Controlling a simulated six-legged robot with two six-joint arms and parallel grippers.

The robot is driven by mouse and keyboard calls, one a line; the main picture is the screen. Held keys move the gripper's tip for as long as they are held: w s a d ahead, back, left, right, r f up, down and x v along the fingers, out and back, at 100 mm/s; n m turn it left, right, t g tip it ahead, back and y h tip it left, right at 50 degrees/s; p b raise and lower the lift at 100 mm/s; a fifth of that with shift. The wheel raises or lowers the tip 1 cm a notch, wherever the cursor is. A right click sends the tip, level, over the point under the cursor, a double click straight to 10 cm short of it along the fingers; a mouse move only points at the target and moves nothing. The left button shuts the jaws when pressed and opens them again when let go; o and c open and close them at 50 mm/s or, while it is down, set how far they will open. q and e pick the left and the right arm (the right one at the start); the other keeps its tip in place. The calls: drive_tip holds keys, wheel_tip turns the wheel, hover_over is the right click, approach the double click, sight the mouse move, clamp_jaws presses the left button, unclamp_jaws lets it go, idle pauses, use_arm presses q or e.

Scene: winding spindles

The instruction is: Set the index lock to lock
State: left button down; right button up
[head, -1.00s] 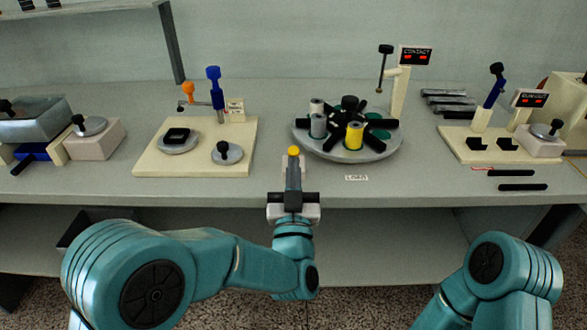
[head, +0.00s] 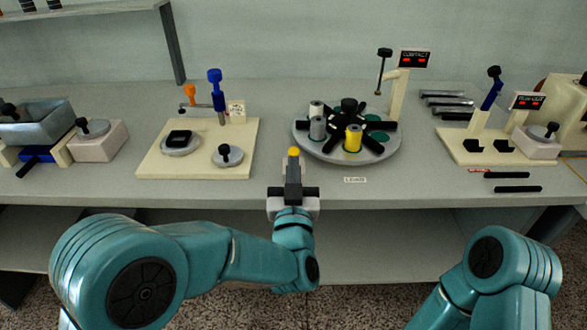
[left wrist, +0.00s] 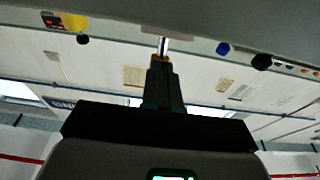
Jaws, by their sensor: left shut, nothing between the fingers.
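A small yellow knob (head: 293,152), which I take for the index lock's handle, shows at the front left of the round indexing turntable (head: 318,148). My left gripper (head: 293,172) is shut and empty, pointing away from me over the table's front edge, its tips right at the knob. I cannot tell whether the tips touch the knob. The lock's base is hidden. My right gripper is out of view.
The turntable carries grey and yellow spools and black arms. A cream fixture board (head: 197,165) stands to the left, and another (head: 465,150) to the right. A post with a "CONTACT" display (head: 414,59) rises behind the turntable. A small label (head: 355,180) lies near the front edge.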

use_arm(q)
drive_tip(key=r+g+p, duration=0.1)
drive_tip(key=p, duration=0.1)
drive_tip(key=w+r+g+p, duration=0.1)
drive_tip(key=p, duration=0.2)
drive_tip(key=r+g+p, duration=0.1)
drive_tip(key=p, duration=0.2)
drive_tip(key=shift+w+g, duration=0.3)
drive_tip(key=shift+g, duration=0.1)
drive_tip(key=shift+w+f+g, duration=0.1)
drive_tip(key=shift+f+g, duration=0.2)
drive_tip(key=shift+f, duration=0.4)
